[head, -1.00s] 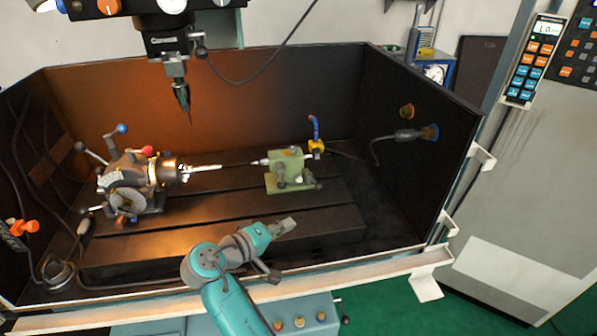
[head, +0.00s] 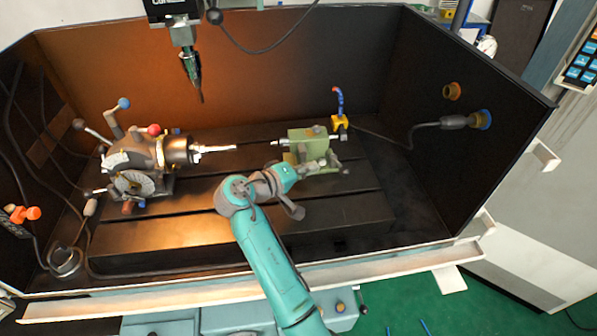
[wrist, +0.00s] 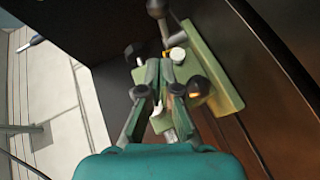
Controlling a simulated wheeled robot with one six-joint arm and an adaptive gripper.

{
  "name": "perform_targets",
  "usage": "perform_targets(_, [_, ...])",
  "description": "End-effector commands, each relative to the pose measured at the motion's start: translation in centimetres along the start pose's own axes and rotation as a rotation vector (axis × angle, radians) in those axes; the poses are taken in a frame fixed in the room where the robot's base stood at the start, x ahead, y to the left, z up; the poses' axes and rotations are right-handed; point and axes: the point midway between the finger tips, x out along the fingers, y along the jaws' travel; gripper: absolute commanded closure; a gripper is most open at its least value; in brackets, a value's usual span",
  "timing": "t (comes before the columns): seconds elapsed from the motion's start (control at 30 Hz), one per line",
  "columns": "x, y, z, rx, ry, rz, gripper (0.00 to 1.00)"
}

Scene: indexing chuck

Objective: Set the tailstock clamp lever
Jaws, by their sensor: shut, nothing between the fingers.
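The green tailstock (head: 308,137) stands on the slotted table in the head view, with its centre pointing left. My gripper (head: 318,164) is at its near side and hides part of its lower front. In the wrist view my gripper (wrist: 166,68) is shut and empty, with its fingertips close against the tailstock body (wrist: 212,78). A dark ball knob (wrist: 200,88) lies just right of the fingers. Another ball-ended lever (wrist: 158,10) stands above them. I cannot tell which is the clamp lever, or whether the fingers touch either.
The indexing chuck (head: 178,150) holds a pale workpiece (head: 215,149) left of the tailstock. A spindle tool (head: 193,70) hangs above. A blue-tipped hose on a yellow base (head: 339,121) stands behind the tailstock. Dark enclosure walls surround the table (head: 160,240); its front is clear.

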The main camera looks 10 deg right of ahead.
Motion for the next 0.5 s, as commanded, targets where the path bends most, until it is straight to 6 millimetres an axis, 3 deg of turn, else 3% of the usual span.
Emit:
perform_targets(0.2, [3.8, 0.0, 0.7, 0.000, -0.003, 0.000, 1.00])
perform_targets(0.5, [5.8, 0.0, 2.6, 0.001, 0.000, 0.001, 1.00])
